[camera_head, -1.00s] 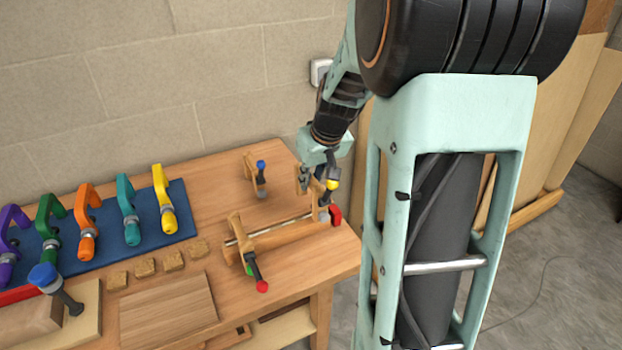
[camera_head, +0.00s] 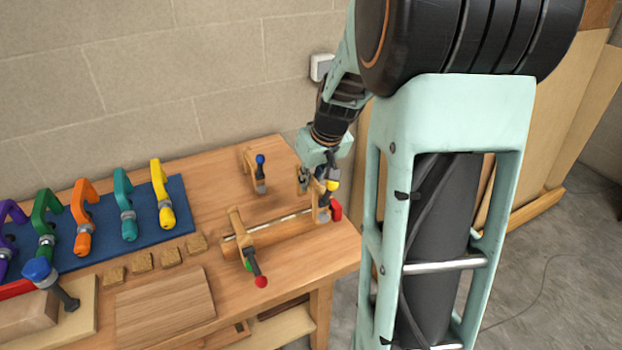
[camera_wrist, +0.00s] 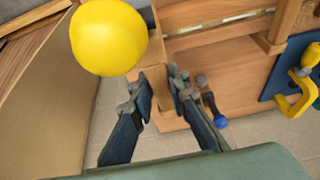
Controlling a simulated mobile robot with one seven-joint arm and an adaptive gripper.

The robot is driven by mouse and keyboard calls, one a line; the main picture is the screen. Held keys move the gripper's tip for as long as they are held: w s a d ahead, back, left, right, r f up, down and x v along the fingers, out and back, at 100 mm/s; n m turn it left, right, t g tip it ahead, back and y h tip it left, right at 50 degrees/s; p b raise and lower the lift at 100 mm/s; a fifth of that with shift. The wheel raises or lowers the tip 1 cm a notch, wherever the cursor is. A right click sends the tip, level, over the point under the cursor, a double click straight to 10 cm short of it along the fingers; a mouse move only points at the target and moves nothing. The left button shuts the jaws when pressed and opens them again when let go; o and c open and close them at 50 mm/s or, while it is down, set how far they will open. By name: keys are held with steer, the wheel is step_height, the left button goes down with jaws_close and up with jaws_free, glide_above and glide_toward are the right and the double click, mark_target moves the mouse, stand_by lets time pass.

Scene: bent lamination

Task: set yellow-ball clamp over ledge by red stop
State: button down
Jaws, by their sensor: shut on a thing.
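The yellow-ball clamp has a wooden body and a yellow ball (camera_head: 332,185) on its handle. The ball looms large in the wrist view (camera_wrist: 108,38). My gripper (camera_wrist: 157,88) is shut on the clamp's wooden body (camera_wrist: 160,84), with one finger on each side. In the head view my gripper (camera_head: 305,180) holds the clamp at the right end of the wooden form (camera_head: 285,236), beside the red stop (camera_head: 337,210). A thin strip lies along the form's ledge (camera_head: 283,222). My gripper and the clamp partly hide that end; I cannot tell whether the clamp touches the ledge.
A red-ball clamp (camera_head: 240,232) sits across the form's left end. A blue-ball clamp (camera_head: 253,170) stands behind on the bench. Coloured clamps lie on a blue mat (camera_head: 187,205) at left. Small blocks (camera_head: 170,258) and a board (camera_head: 165,306) lie in front.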

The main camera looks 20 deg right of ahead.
steer(key=shift+f+b, duration=1.05)
steer(key=shift+f, duration=0.3)
steer(key=shift+f, duration=0.15)
steer(key=shift+f+b, duration=1.7)
steer(key=shift+b, duration=0.05)
steer(key=shift+f+b, duration=0.2)
steer(key=shift+b, duration=0.1)
steer(key=c, duration=1.8)
jaws_free()
steer(key=shift+o, duration=0.2)
steer(key=v, duration=1.2)
